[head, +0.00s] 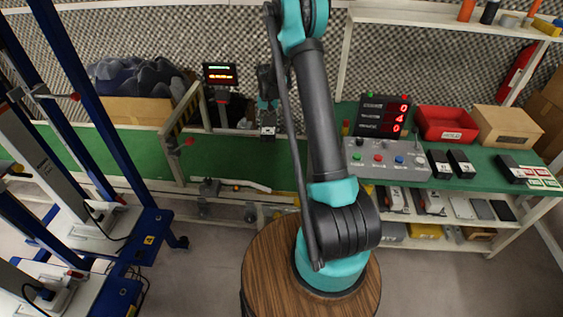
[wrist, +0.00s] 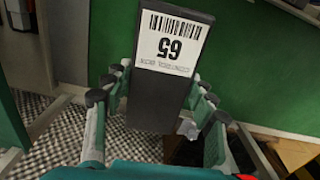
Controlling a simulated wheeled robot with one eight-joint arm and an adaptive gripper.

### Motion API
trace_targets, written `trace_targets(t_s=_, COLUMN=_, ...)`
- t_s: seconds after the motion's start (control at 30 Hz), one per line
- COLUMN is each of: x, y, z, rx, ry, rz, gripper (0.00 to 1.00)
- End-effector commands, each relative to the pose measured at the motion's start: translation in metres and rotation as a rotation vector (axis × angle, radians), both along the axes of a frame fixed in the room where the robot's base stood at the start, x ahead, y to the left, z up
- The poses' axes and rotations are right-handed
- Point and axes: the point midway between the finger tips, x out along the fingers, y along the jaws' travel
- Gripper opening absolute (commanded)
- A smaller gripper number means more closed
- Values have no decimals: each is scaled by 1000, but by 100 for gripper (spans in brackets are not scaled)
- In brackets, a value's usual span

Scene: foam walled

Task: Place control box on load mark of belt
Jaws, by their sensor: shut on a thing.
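The control box is dark with a white barcode label. In the wrist view the control box (wrist: 150,100) stands between the fingers of my gripper (wrist: 152,98), its printing upside down. My gripper is shut on it. In the head view my gripper (head: 268,103) hangs over the green surface, with the control box (head: 268,131) below it. The belt (head: 140,148) is a green strip running along the back left. I cannot make out a load mark. In the wrist view, green surface shows behind the box and checkered floor below left.
On the bench at right are a grey button panel (head: 388,158), a red-digit display (head: 383,116), a red bin (head: 446,123), a cardboard box (head: 505,127) and several dark boxes (head: 460,163). A wooden gate frame (head: 178,140) and small display (head: 220,75) stand left of my gripper.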

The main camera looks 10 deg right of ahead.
Motion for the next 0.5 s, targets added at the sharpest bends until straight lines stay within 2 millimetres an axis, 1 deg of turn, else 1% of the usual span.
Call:
trace_targets(t_s=0.03, x=11, y=3, z=-2, rx=0, ry=0, rz=-19, gripper=15)
trace_targets(t_s=0.1, x=21, y=6, z=-5, rx=0, ry=0, rz=-42, gripper=15)
trace_targets(t_s=0.17, x=26, y=8, z=-9, rx=0, ry=0, rz=-54, gripper=15)
trace_targets(t_s=0.27, x=29, y=9, z=-22, rx=0, ry=0, rz=-62, gripper=15)
trace_targets(t_s=0.37, x=28, y=9, z=-44, rx=0, ry=0, rz=-62, gripper=15)
trace_targets(t_s=0.5, x=28, y=9, z=-79, rx=0, ry=0, rz=-61, gripper=15)
